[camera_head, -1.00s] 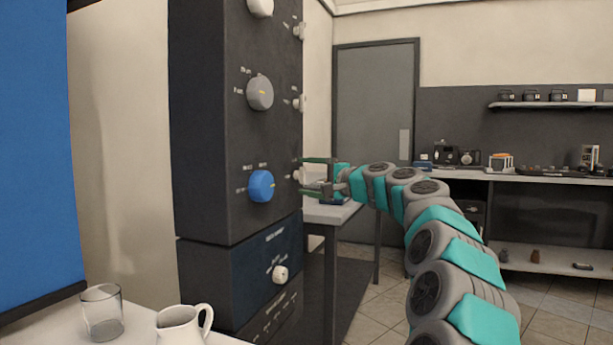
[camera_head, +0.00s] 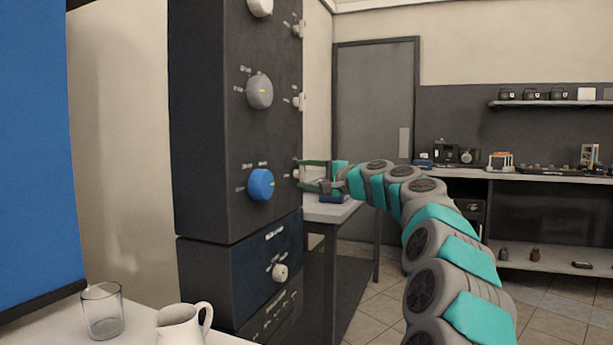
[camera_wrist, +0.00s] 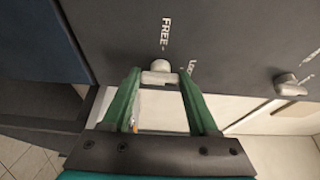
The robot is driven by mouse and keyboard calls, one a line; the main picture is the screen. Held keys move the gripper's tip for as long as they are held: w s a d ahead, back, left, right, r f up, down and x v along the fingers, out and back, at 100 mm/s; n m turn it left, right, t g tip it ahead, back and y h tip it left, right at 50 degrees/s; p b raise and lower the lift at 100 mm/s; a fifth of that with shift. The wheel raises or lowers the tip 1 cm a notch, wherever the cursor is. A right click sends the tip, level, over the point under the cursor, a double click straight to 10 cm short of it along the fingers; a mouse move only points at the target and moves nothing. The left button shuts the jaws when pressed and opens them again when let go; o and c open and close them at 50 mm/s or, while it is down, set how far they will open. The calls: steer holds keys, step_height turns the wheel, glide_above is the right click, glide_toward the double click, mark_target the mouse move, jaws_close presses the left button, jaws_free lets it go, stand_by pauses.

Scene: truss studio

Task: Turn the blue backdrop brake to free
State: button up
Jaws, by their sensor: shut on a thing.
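The brake is a small pale knob (camera_wrist: 160,73) on the dark side face of the tall control cabinet, with the word FREE printed beside it and a second, partly hidden label to its right. I cannot read which mark it points at. My gripper (camera_wrist: 158,78) is shut on this knob, one green finger on each side. In the head view my gripper (camera_head: 299,174) reaches the cabinet's right side, and the knob (camera_head: 296,174) is mostly hidden there. The blue backdrop (camera_head: 38,150) hangs at the left.
The cabinet (camera_head: 215,130) carries a large blue knob (camera_head: 261,184) and a grey knob (camera_head: 260,91) on its front. Another pale knob (camera_wrist: 290,85) sits to the right of the brake. A glass (camera_head: 102,312) and a white jug (camera_head: 184,323) stand in front. A table stands behind my gripper.

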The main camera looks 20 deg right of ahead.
steer(key=shift+c, duration=1.1)
steer(key=shift+f, duration=0.1)
steer(key=shift+f+b, duration=0.1)
steer(key=shift+b, duration=0.45)
steer(key=shift+f+n+b, duration=0.2)
steer(key=shift+n+b, duration=0.5)
steer(key=shift+b, duration=0.35)
steer(key=n+y, duration=0.3)
steer(key=n, duration=0.4)
steer(key=n+g+y, duration=0.1)
steer(key=n+y, duration=0.2)
steer(key=n, duration=0.4)
steer(key=n+y, duration=0.3)
steer(key=n, duration=0.4)
steer(key=shift+w+d+r, duration=0.1)
steer(key=shift+w+d, duration=0.1)
steer(key=shift+w, duration=0.05)
